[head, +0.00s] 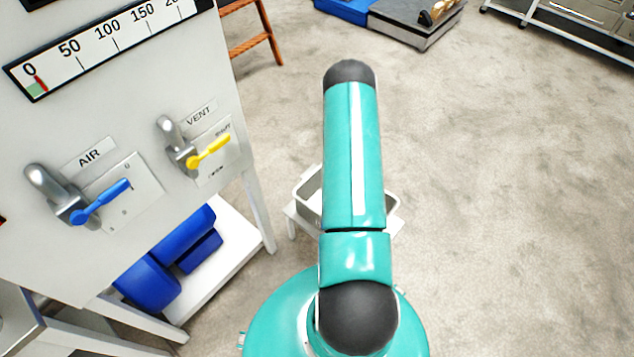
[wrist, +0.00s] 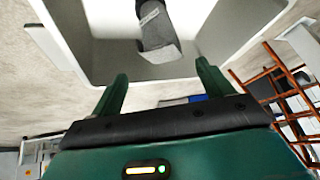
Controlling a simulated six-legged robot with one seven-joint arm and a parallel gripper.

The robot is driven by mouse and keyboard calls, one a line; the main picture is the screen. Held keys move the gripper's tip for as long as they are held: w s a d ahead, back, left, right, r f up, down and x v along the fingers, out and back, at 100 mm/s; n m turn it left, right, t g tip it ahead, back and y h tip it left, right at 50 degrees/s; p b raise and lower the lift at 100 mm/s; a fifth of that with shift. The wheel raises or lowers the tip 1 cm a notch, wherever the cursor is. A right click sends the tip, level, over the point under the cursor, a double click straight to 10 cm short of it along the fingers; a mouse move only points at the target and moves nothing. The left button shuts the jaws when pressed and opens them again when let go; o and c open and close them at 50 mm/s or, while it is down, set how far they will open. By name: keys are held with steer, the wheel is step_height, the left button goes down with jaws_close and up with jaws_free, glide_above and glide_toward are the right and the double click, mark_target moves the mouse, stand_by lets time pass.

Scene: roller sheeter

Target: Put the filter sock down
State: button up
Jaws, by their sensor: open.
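The filter sock (wrist: 158,38) is a dark grey roll with a lighter band, seen in the wrist view inside a white bin (wrist: 90,62). Its near end points toward my gripper (wrist: 162,68). The two green fingers are spread wide with nothing between them, and the sock lies beyond their tips, apart from them. Whether the sock touches the bin wall or floor is hard to tell. In the head view the bin (head: 308,207) is mostly hidden behind my teal arm, and the sock and my gripper do not show there.
A grey panel (head: 150,120) with AIR and VENT valves stands at the left, with blue cylinders (head: 150,280) on a white shelf below. An orange ladder (head: 250,40) and a low platform scale (head: 410,20) are farther back. The floor at right is clear.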

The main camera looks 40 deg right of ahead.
steer(key=w+a+r+n, duration=0.1)
steer(key=w+a+r, duration=0.1)
steer(key=w+r, duration=0.45)
steer(key=w+a+r+n, duration=0.1)
steer(key=w+a+r, duration=0.2)
steer(key=r, duration=0.7)
steer(key=w+a+r+n, duration=0.1)
steer(key=w+a+r, duration=0.1)
steer(key=w+r, duration=0.45)
steer(key=a+r+n+t+y, duration=0.1)
steer(key=a+r, duration=0.2)
steer(key=r, duration=0.3)
steer(key=a+r+n+y, duration=0.1)
steer(key=a+r, duration=0.3)
steer(key=r, duration=0.2)
steer(key=s+a+r+n+y, duration=0.1)
steer(key=s+a+r+n, duration=0.15)
steer(key=a+r, duration=0.5)
steer(key=s+a+r+n, duration=0.1)
steer(key=s+a+r, duration=0.2)
steer(key=a+r, duration=0.45)
steer(key=s+a+r+n+y, duration=0.1)
steer(key=s+a+r+n, duration=0.1)
steer(key=s, duration=0.4)
steer(key=s+a+r+n, duration=0.1)
steer(key=s+a+r, duration=0.3)
steer(key=s+a, duration=0.1)
steer(key=shift+s+a+r+n+y, duration=0.15)
steer(key=shift+s+a+n+y, duration=0.25)
steer(key=shift+a, duration=0.25)
